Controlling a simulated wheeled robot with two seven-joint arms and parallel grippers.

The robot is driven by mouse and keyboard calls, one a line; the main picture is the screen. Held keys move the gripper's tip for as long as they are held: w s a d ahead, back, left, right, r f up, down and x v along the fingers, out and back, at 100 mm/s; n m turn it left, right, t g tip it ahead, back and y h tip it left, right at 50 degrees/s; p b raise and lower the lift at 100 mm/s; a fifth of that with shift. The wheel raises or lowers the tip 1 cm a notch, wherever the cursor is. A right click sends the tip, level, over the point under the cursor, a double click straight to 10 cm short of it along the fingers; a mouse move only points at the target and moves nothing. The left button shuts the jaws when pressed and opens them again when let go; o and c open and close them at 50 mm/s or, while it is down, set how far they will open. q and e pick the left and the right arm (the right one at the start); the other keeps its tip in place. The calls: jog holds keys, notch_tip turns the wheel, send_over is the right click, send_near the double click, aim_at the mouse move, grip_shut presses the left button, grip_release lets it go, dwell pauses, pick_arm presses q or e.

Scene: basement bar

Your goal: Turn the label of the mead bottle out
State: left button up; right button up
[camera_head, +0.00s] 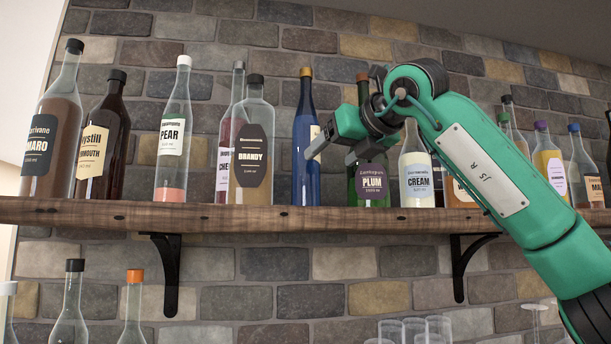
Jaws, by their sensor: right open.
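A blue bottle (304,140) with a gold cap stands upright on the wooden shelf. Its pale label shows only as a strip at its right side, partly behind my gripper, so I cannot read a name on it. No label that reads mead is in view. My right gripper (334,154) is open and empty. Its fingers point left, in front of the right side of the blue bottle and the upper part of the plum bottle (372,186). I cannot tell whether a finger touches the blue bottle. My left gripper is out of view.
The brandy bottle (252,150) stands close on the left, and the cream bottle (416,175) stands right of the plum bottle. More bottles line the shelf (225,216). Glasses (415,331) and bottle tops show below. The stone wall is behind.

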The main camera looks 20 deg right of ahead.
aim_at(314, 171)
jog(key=p+x, duration=0.1)
jog(key=x, duration=0.2)
jog(key=shift+w, duration=0.5)
jog(key=x, duration=0.5)
jog(key=shift+w+f+p, duration=0.15)
jog(key=shift+f+p, duration=0.1)
jog(key=shift+p, duration=0.05)
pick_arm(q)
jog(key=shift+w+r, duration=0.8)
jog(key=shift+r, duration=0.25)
pick_arm(e)
jog(key=shift+x, duration=0.85)
